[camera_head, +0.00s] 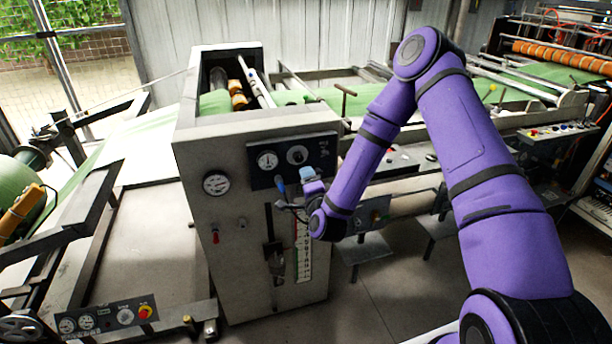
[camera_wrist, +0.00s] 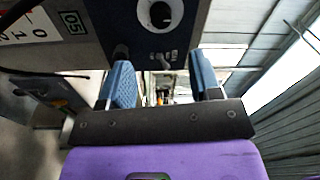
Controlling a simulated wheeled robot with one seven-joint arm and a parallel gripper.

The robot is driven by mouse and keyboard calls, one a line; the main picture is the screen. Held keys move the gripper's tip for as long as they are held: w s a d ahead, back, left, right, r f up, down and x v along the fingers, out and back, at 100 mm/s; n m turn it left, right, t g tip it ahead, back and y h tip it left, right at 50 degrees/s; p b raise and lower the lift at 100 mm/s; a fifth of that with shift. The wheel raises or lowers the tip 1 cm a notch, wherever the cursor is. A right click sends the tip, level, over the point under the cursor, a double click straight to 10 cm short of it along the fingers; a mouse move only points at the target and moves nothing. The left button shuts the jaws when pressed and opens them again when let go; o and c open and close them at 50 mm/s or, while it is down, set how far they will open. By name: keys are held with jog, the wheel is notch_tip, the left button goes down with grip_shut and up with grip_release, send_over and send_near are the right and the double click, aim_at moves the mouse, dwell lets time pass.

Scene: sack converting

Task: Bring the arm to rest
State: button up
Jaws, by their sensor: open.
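My purple arm reaches in from the right of the head view and bends down toward the front of a grey machine cabinet (camera_head: 240,215). My gripper (camera_head: 290,185) is in front of the cabinet, just below its dark gauge panel (camera_head: 262,160). In the wrist view my gripper (camera_wrist: 162,85) has its two blue fingers apart, with nothing between them. Whether a finger touches the cabinet or a panel part cannot be told. A dark knob (camera_wrist: 160,14) on the panel shows close beyond the fingers.
A numbered scale (camera_head: 304,250) and a slotted lever (camera_head: 274,250) are on the cabinet front below my gripper. Green web runs over rollers (camera_head: 540,80) at the right back. A low control box (camera_head: 110,318) stands at lower left. Grey floor is open at lower middle.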

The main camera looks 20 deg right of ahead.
dwell(0.5)
jog(key=s+d+r+n+g+y, duration=0.1)
jog(key=s+r+n+g, duration=0.4)
jog(key=r, duration=0.6)
jog(key=s+d+r+n+g+y, duration=0.1)
jog(key=s+r+n+g, duration=0.15)
jog(key=r+n, duration=0.7)
jog(key=s+d+r+g, duration=0.1)
jog(key=s+r, duration=0.3)
jog(key=s, duration=0.6)
jog(key=s+d+r+n+g, duration=0.1)
jog(key=s+d+r+g, duration=0.1)
jog(key=s, duration=0.8)
jog(key=s+d+r+n+g+h, duration=0.1)
jog(key=s+r, duration=0.4)
jog(key=s, duration=0.5)
jog(key=shift+s+d+r+g, duration=0.2)
jog(key=shift+d+r+g, duration=0.2)
jog(key=shift+d+g, duration=0.45)
